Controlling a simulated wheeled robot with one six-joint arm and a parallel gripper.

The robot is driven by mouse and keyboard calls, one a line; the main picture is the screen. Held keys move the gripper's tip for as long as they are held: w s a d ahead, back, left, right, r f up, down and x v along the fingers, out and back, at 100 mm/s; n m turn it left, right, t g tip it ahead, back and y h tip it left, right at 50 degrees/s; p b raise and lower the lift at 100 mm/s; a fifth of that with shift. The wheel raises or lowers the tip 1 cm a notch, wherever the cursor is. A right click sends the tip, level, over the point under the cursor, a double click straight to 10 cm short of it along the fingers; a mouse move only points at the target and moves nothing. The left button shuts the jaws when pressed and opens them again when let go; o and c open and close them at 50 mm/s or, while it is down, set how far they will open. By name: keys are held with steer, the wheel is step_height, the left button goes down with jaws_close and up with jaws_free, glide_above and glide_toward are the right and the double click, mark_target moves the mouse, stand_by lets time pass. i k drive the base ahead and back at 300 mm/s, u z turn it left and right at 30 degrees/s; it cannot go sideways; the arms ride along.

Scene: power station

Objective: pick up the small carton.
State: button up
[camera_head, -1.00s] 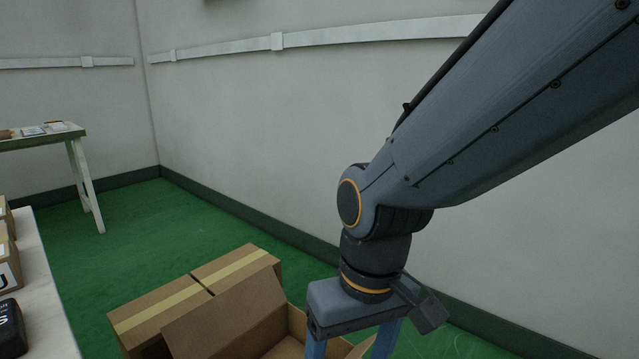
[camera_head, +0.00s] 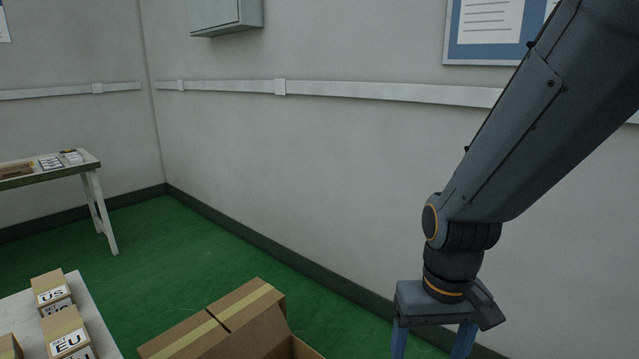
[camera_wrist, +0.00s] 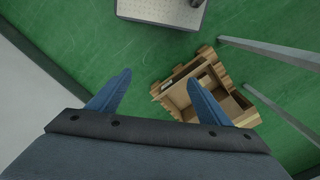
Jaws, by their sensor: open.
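Small brown cartons with white labels stand on a pale table at the lower left of the head view. One reads US (camera_head: 49,283) and another reads EU (camera_head: 66,335); I cannot tell which is the task's carton. A further brown carton (camera_head: 10,347) is cut off at the bottom left. My gripper (camera_head: 431,345) points down at the lower right, near the wall and far from these cartons. Its two blue fingers are apart, with nothing between them. The wrist view shows my gripper (camera_wrist: 158,78) open over green floor; no labelled carton shows there.
A large brown box (camera_head: 225,320) with a raised flap stands between table and gripper. The wrist view shows an open box on a wooden pallet (camera_wrist: 207,58). The pale table (camera_head: 95,300) is nearest left. Another table (camera_head: 50,170) stands farther back, with green floor between.

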mark_target(52, 294)
steer(key=u, duration=0.55)
steer(key=k, duration=1.3)
steer(key=u, duration=1.2)
steer(key=i, duration=0.55)
steer(key=u, duration=0.7)
steer(key=i, duration=0.65)
steer(key=z, duration=0.6)
steer(key=i, duration=0.65)
steer(key=z, duration=0.7)
